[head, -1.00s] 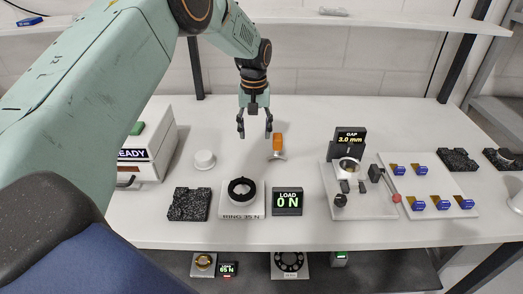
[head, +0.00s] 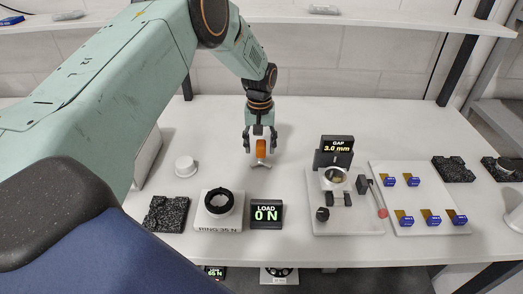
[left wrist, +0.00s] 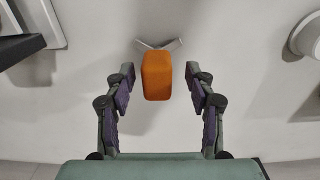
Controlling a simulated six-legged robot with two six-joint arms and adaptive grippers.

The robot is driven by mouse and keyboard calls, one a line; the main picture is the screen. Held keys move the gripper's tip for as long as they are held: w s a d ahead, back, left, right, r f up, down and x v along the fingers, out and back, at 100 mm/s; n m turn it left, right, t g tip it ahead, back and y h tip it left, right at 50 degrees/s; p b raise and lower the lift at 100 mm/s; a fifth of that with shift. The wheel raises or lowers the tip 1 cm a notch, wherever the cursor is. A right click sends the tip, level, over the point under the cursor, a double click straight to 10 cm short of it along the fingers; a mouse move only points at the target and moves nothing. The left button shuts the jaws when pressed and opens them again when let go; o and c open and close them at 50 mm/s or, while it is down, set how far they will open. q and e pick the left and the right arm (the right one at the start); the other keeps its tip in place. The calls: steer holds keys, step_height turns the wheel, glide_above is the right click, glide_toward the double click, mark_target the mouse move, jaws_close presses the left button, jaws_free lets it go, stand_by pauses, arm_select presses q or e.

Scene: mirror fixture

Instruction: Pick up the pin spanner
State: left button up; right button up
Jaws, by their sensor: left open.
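The pin spanner (head: 261,148) has an orange block handle and a thin grey forked end, and it stands on the white table behind the load display. In the left wrist view the orange handle (left wrist: 157,76) lies between the open fingers, with the grey fork (left wrist: 160,44) beyond it. My left gripper (head: 260,146) is open, with a finger on either side of the handle. Gaps show between the handle and both fingers (left wrist: 158,88). My right gripper is not in view.
A ring fixture (head: 219,227) and a load display (head: 266,214) reading 0 N stand in front. A gap fixture (head: 345,215) and a white board (head: 412,168) with blue-and-gold pieces are to the right. A white round cap (head: 186,165) and a black textured block (head: 166,213) are left.

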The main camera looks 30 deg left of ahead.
arm_select(q)
steer(key=shift+d, duration=0.2)
steer(key=c, duration=0.5)
jaws_close()
steer(key=shift+a+r, duration=0.1)
step_height(320, 180, up, 10)
steer(key=shift+f+b, duration=0.2)
steer(key=shift+b, duration=0.15)
steer(key=shift+r, duration=0.15)
steer(key=shift+w, duration=0.15)
